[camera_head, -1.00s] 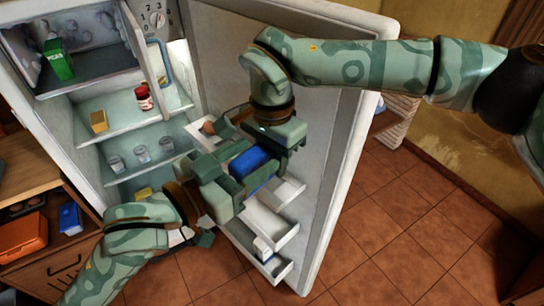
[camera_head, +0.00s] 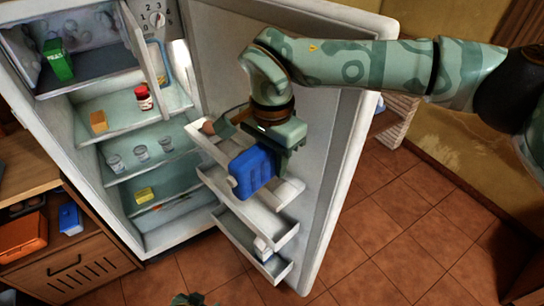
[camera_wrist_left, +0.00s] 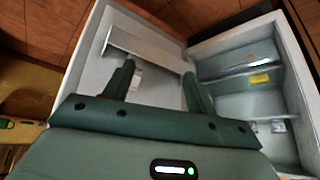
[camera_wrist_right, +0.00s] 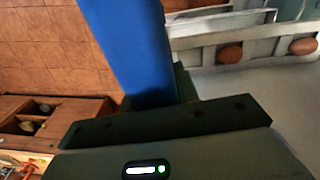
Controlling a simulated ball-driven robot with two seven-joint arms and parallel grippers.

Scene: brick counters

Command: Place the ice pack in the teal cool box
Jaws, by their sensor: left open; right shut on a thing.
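The blue ice pack (camera_head: 252,172) hangs in my right gripper (camera_head: 262,150) in front of the open fridge door's shelves. It also shows as a large blue slab in the right wrist view (camera_wrist_right: 130,45). My right gripper is shut on its upper part. My left gripper (camera_wrist_left: 157,72) is open and empty in the left wrist view, facing the fridge. Only a small green piece of it (camera_head: 188,299) shows at the bottom edge of the head view. I see no teal cool box in these frames.
The fridge (camera_head: 140,103) stands open, with jars, glasses and small boxes on its shelves. Its door shelves (camera_head: 270,225) lie just below the pack. An orange box (camera_head: 24,236) and another blue item (camera_head: 70,218) are at the counter on the left. The floor is clear at right.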

